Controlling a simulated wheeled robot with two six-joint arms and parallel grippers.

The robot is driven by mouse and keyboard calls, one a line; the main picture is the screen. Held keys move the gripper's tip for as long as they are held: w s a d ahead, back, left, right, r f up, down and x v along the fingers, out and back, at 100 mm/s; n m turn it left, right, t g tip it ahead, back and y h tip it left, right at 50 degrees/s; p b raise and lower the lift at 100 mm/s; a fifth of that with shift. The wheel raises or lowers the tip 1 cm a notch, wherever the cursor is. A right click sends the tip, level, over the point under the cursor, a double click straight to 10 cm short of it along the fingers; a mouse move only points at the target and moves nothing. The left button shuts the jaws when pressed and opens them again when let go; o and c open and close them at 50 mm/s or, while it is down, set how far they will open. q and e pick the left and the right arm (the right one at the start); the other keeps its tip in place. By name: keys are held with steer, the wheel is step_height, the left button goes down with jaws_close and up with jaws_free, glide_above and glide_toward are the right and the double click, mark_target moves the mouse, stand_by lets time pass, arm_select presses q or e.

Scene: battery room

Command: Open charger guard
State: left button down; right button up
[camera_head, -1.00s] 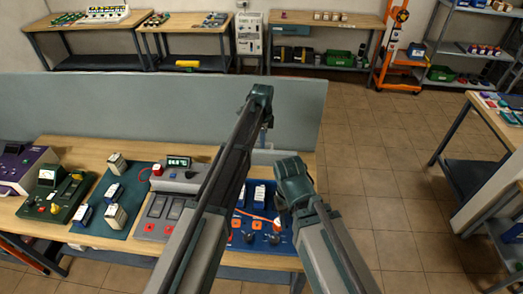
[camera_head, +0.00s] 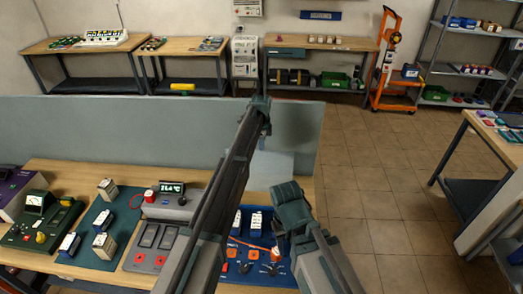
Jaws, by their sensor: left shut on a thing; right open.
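A pale, see-through panel (camera_head: 274,168), which looks like the charger guard, stands at the back of the bench behind my arms. My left arm crosses in front of its left side. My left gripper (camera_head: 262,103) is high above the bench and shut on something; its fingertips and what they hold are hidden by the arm. My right gripper (camera_head: 290,195) is open, lower, over the right edge of the blue charger board (camera_head: 240,275). The board carries blue-white batteries (camera_head: 256,222), an orange cable and orange squares. Whether the panel touches either gripper cannot be told.
A grey unit with a lit display (camera_head: 173,186) stands left of the board. A dark mat (camera_head: 88,242) with several battery blocks and a green meter (camera_head: 38,212) are further left. A grey partition (camera_head: 90,135) lines the bench's back. Floor to the right is clear.

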arm_select(q)
steer(key=shift+w+f, duration=0.15)
steer(key=shift+w, duration=0.15)
steer(key=c, duration=0.9)
jaws_free()
